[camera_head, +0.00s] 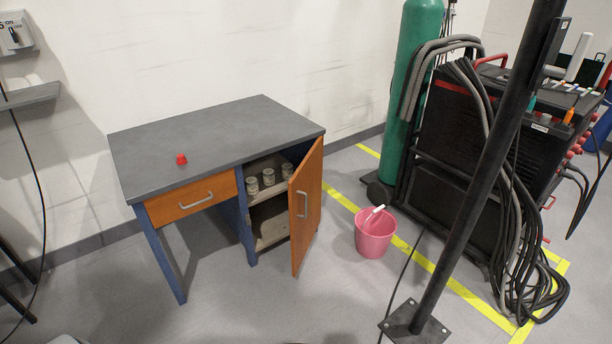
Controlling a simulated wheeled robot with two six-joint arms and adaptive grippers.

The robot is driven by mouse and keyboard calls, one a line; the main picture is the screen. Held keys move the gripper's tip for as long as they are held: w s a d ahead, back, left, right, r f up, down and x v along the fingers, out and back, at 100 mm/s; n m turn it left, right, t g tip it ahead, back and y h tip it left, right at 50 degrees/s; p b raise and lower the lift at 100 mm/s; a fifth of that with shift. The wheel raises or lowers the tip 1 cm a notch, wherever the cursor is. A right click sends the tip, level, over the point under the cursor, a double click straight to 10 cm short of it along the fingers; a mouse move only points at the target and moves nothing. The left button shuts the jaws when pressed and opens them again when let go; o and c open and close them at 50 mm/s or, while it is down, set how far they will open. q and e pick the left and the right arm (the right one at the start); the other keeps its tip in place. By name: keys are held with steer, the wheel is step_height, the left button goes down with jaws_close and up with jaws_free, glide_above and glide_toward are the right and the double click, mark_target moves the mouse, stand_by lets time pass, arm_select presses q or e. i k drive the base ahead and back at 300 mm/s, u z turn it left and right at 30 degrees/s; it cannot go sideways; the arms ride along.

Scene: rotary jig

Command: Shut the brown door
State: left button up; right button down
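The brown door (308,208) is on the right side of a grey-topped desk with blue legs. It stands swung open toward the front, hinged at its right edge, with a metal handle (302,204) on the face turned toward me. The open cabinet (268,218) behind it shows a shelf with several small jars (268,177). Neither of my grippers is in view.
The desk top (215,140) holds a small red object (181,159). A brown drawer (192,198) is shut. A pink bucket (374,235) stands right of the door. A dark post (470,190) and a cabled machine (480,150) are further right. Floor before the desk is clear.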

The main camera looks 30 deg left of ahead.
mark_target(305, 186)
steer(key=u, duration=0.5)
steer(key=i, duration=0.8)
steer(key=u, duration=0.8)
